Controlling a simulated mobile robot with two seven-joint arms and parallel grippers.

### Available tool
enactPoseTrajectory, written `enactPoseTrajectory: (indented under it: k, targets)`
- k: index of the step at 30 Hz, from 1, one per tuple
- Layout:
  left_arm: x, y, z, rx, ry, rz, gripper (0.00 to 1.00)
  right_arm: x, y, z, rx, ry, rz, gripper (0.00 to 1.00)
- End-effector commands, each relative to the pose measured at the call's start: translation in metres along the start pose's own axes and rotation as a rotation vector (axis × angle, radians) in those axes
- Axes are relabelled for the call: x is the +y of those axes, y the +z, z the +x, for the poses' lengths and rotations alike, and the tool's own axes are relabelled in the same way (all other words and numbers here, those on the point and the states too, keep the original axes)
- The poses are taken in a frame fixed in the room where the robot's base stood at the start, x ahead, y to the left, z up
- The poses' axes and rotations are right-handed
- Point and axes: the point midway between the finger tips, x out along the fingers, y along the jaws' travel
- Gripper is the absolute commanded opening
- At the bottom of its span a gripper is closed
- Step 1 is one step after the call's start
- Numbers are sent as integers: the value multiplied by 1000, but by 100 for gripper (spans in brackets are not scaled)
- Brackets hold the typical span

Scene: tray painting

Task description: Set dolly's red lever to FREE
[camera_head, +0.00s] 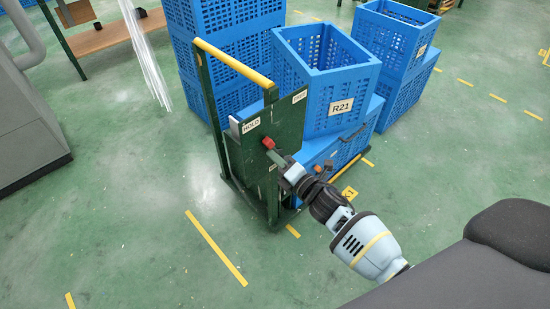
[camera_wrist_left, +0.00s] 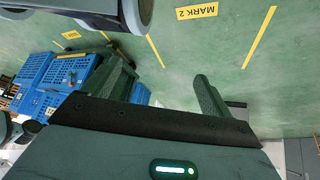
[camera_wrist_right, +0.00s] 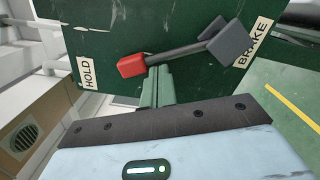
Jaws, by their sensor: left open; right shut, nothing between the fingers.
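The dolly's green panel (camera_head: 270,135) stands upright under a yellow handle (camera_head: 232,62). The lever's red knob (camera_head: 268,143) sits on the panel, below and right of the HOLD label (camera_head: 251,126). A second label (camera_head: 299,96) at the panel's upper right is too small to read. In the right wrist view the dark lever arm (camera_wrist_right: 185,52) runs from the red knob (camera_wrist_right: 132,66) to its pivot by the BRAKE label (camera_wrist_right: 254,42). My right gripper (camera_head: 277,156) is shut and empty, its tips close beside the knob; contact is unclear. My left gripper (camera_wrist_left: 160,85) is open and empty.
A blue crate labelled R21 (camera_head: 318,122) stands on another blue crate behind the panel. More blue crates (camera_head: 225,22) are stacked behind. A grey machine (camera_head: 28,125) stands at the left. The green floor (camera_head: 130,220) in front is clear, with yellow tape marks.

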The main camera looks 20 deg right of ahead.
Motion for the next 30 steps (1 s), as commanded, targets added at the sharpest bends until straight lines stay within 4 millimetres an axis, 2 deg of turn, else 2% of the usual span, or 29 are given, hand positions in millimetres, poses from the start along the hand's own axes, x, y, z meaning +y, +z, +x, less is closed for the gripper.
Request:
enactPoseTrajectory:
  k: [5,12,30]
  targets:
    - [0,-7,-5,9,0,0,85,4,10,1,-3,-2,81,0]
    - [1,-16,-14,19,-1,1,85,6,27,2,-3,-12,284,0]
    - [5,-11,-26,1,-1,-8,85,-8,64,3,-1,-39,801,0]
